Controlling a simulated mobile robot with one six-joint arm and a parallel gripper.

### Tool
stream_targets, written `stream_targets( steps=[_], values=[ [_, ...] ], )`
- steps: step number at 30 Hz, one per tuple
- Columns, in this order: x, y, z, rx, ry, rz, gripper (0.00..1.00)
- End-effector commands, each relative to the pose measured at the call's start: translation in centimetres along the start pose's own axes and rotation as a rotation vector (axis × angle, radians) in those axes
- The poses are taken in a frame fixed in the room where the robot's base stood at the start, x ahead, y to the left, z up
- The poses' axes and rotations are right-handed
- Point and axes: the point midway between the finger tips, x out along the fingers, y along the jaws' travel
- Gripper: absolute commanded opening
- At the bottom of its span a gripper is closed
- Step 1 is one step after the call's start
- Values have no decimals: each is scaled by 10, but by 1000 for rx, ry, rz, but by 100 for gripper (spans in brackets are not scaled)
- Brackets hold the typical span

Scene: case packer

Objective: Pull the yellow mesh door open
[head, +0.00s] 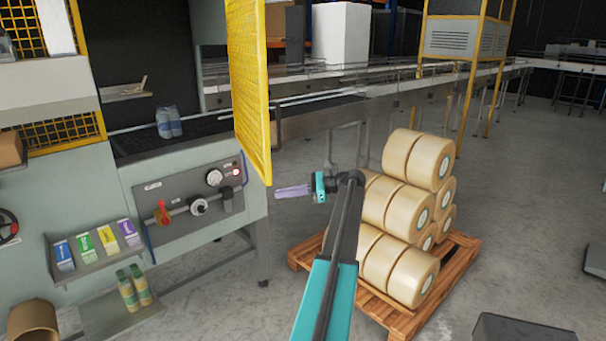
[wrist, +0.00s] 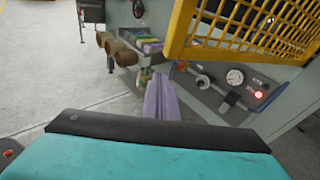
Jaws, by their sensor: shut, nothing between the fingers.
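The yellow mesh door (head: 250,85) stands out from the machine front, swung open at an angle. Its bottom edge hangs above and left of my gripper in the head view. In the wrist view the door's yellow frame and mesh (wrist: 240,50) fill the upper right. My gripper (head: 277,193) has purple fingers, pressed together and empty, just below and right of the door's lower corner in the head view. In the wrist view the fingers (wrist: 161,85) point away, below and left of the door, apart from it in the picture. No handle is clearly visible.
A control panel (head: 190,200) with a gauge, a red light and a red-handled valve is left of my gripper. A wooden pallet (head: 405,322) stacked with tan rolls (head: 402,268) stands close right of my arm.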

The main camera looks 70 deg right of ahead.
Motion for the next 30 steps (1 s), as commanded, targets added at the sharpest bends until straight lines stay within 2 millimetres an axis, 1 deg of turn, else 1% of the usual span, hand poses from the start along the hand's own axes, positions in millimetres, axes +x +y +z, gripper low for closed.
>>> stream_targets(
  steps=[1, 2, 3, 5, 6, 8, 9, 11, 12, 14, 15, 17, 18, 20, 21, 23, 24, 26, 27, 29, 30],
  values=[
    [29, 11, -14, -9, 18, 27, 0],
    [44, 16, -22, -18, 30, 41, 0],
    [64, 23, -33, -31, 46, 60, 0],
    [93, 34, -49, -51, 71, 90, 0],
    [112, 43, -60, -65, 88, 111, 0],
    [140, 57, -75, -88, 113, 144, 0],
    [159, 67, -86, -102, 129, 166, 0],
    [185, 82, -101, -128, 153, 200, 0],
    [202, 94, -111, -144, 168, 225, 0],
    [226, 112, -126, -171, 191, 261, 0],
    [242, 124, -136, -190, 207, 286, 0],
    [264, 144, -151, -218, 229, 326, 0],
    [279, 157, -160, -239, 244, 353, 0],
    [299, 178, -175, -270, 265, 394, 0],
    [312, 193, -184, -293, 277, 423, 0],
    [330, 215, -198, -325, 297, 467, 0],
    [342, 230, -207, -349, 310, 496, 0],
    [357, 253, -221, -384, 328, 542, 0],
    [367, 269, -230, -408, 339, 573, 0],
    [380, 292, -244, -445, 355, 620, 0],
    [388, 308, -252, -471, 364, 652, 0]
  ],
)
